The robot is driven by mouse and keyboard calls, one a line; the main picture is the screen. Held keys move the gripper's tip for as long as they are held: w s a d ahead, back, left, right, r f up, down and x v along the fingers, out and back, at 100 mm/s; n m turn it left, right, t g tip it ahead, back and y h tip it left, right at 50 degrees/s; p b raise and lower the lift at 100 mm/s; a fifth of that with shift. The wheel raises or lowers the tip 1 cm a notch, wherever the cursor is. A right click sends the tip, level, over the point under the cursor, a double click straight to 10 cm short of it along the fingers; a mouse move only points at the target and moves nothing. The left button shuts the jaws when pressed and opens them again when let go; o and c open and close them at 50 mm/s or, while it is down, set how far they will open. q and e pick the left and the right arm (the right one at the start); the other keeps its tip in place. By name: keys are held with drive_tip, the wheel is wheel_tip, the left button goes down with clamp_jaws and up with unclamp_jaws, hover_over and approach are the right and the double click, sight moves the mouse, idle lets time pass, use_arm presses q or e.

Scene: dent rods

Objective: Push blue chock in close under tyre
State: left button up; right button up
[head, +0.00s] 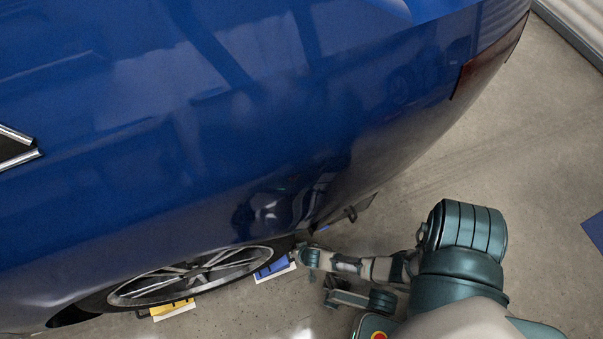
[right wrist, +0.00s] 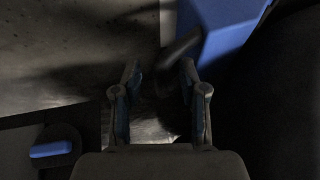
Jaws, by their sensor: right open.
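The blue chock (head: 272,268) lies on the floor at the right side of the car's wheel, close to the tyre (head: 98,301). I cannot tell whether they touch. In the right wrist view the blue chock (right wrist: 228,28) fills the upper right, with a dark handle (right wrist: 180,50) reaching toward the fingers. My right gripper (right wrist: 160,75) is open, its fingertips just short of the chock, with the handle's end near the gap between them. In the head view the right gripper (head: 303,257) is beside the chock's right end. My left gripper is not in view.
The blue car body (head: 250,130) hangs over the wheel and leaves little height. A yellow chock (head: 173,310) lies at the wheel's lower side. A small blue piece (right wrist: 50,149) on a dark part shows at lower left of the wrist view. Concrete floor (head: 430,185) is clear behind the car.

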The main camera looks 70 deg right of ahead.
drive_tip(key=v, duration=1)
drive_tip(key=shift+r, duration=0.25)
drive_tip(key=shift+s+d, duration=0.1)
